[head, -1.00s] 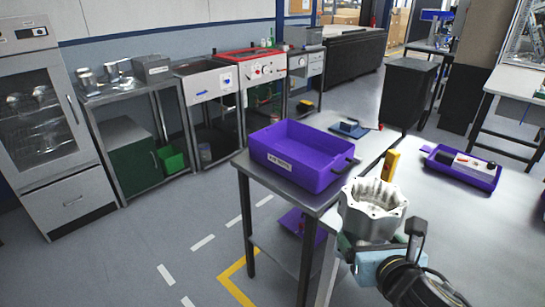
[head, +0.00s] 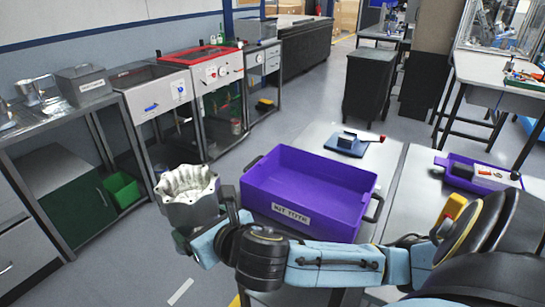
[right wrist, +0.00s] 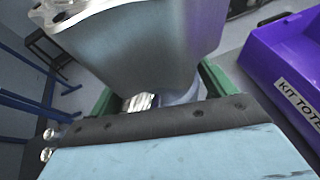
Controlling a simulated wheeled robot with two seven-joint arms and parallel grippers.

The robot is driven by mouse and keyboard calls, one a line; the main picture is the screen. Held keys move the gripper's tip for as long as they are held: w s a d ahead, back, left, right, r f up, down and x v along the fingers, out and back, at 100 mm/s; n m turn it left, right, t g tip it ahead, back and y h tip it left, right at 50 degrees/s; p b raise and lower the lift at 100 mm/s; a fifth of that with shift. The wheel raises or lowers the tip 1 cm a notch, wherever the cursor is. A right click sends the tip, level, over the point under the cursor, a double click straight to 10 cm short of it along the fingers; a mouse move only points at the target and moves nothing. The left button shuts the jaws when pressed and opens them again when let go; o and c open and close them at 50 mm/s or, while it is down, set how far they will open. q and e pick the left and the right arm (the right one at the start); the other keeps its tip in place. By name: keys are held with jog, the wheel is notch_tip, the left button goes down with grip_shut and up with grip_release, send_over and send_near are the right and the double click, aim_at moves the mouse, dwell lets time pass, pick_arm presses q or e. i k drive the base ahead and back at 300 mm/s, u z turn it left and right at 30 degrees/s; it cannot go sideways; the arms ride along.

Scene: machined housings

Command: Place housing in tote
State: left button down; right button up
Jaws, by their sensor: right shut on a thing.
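The metal housing (head: 187,193) is silver-grey with a scalloped open top, held upright to the left of the purple tote. My right gripper (head: 188,235) is shut on its lower part; the fingers are mostly hidden in the head view. In the right wrist view the housing (right wrist: 150,45) fills the upper middle, between the green fingers of the gripper (right wrist: 160,95). The purple tote (head: 290,216), labelled KIT TOTE, stands open and looks empty on the grey table. It also shows at the right of the right wrist view (right wrist: 262,62). My left gripper is out of view.
A blue tray (head: 345,146) with a small item lies behind the tote. A second purple tray (head: 483,183) with parts is on the right. My right arm crosses in front of the tote. Sinks and a steel bench (head: 60,120) line the left wall.

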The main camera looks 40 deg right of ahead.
aim_at(284, 191)
jog(key=z, duration=0.6)
jog(key=i, duration=1.15)
jog(key=z, duration=0.9)
